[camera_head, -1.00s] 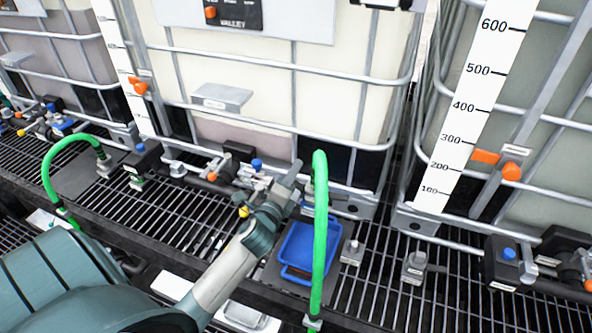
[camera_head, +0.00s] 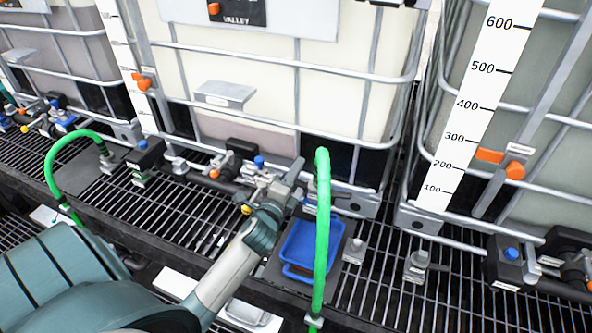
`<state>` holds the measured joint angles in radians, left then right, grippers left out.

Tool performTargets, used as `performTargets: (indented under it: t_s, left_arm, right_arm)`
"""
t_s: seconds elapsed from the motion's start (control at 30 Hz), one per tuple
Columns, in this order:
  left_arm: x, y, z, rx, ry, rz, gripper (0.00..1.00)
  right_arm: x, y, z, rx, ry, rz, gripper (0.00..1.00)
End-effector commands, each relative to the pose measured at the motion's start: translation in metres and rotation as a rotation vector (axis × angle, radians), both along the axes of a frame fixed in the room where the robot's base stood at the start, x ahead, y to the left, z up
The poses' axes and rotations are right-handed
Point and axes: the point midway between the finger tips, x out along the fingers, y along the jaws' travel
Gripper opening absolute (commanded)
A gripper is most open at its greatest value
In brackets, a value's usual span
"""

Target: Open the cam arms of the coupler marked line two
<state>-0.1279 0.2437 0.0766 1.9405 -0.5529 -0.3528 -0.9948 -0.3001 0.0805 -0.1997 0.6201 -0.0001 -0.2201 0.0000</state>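My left gripper (camera_head: 283,187) reaches in from the lower left to the valve and coupler fittings (camera_head: 258,183) at the foot of the middle tank. Its fingers are small and overlap grey metal parts there, so I cannot tell whether they are open or shut, or touching a cam arm. A green hose (camera_head: 322,235) arches up just right of the gripper, its upper end near the fittings. A second green hose (camera_head: 62,158) arches at the left. I can read no line-two mark on any coupler. My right gripper is out of view.
A blue tray (camera_head: 300,250) sits on the grating behind the right-hand hose. Caged tanks stand along the back, with a white scale (camera_head: 470,110) on the right one. Grey fittings (camera_head: 417,262) stand on the grating (camera_head: 375,285) to the right.

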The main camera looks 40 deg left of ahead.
Motion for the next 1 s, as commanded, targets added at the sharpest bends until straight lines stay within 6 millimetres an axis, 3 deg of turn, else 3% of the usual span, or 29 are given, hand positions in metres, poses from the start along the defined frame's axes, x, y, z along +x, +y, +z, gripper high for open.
performTargets:
  t_s: [0.27,0.47,1.0]
  left_arm:
    - [-0.003,-0.001,-0.001,0.001,0.001,0.0,0.16]
    - [-0.018,-0.004,-0.003,0.002,0.002,-0.001,0.16]
    - [-0.113,-0.027,-0.004,0.0,0.002,0.0,0.16]
  right_arm:
    - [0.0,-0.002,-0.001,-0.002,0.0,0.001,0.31]
    - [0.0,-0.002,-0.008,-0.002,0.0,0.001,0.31]
    - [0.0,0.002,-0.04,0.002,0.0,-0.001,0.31]
